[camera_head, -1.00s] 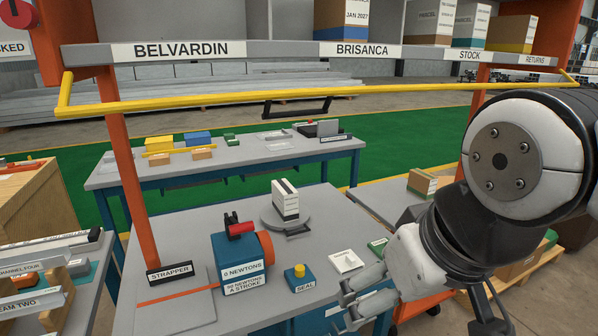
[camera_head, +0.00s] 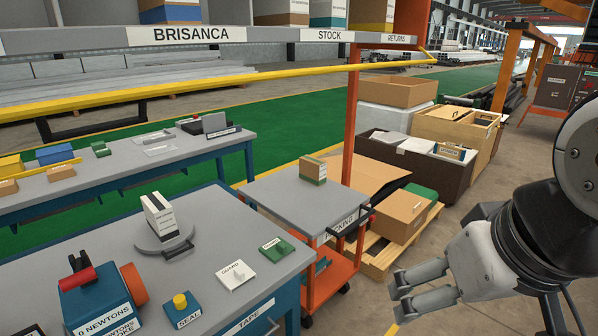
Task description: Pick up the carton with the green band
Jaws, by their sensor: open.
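A small brown carton with a green band (camera_head: 313,169) stands upright on the grey top of an orange cart (camera_head: 285,196), near its back right side. Nothing hides it. My gripper (camera_head: 397,298) is open and empty at the lower right, with its two fingers pointing left. In the picture it is below and to the right of the carton, clear of it and in front of the pallet area.
A workbench (camera_head: 110,262) left of the cart holds a white box (camera_head: 160,215) on a round stand and a blue device (camera_head: 97,300). A pallet with a cardboard box (camera_head: 400,215) stands right of the cart. An orange post (camera_head: 350,125) rises behind the carton.

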